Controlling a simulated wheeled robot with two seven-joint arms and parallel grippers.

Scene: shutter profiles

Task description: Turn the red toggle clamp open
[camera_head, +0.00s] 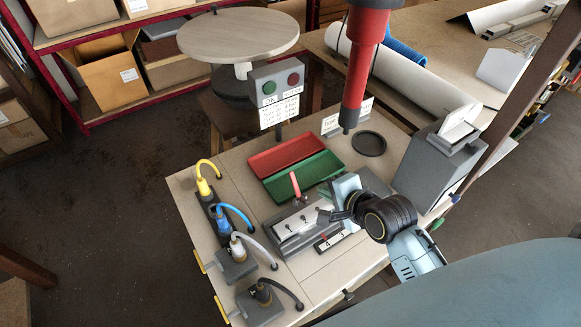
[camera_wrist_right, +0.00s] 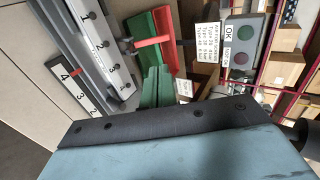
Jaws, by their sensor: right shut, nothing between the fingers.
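The red toggle clamp handle (camera_head: 295,185) stands steeply upright at the back of the grey fixture (camera_head: 283,250) in the head view. In the right wrist view the red handle (camera_wrist_right: 152,41) sticks out sideways from the clamp beside the numbered strip (camera_wrist_right: 99,42). My right gripper (camera_head: 326,216) is shut and empty, over the right part of the fixture and to the right of and in front of the handle, apart from it. My left gripper is out of view.
Red (camera_head: 287,155) and green (camera_head: 303,178) trays lie behind the fixture. A button box (camera_head: 277,85) stands behind them, and a red tool (camera_head: 364,60) hangs above. Cabled connectors (camera_head: 226,245) line the left side. A grey box (camera_head: 437,165) stands at the right.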

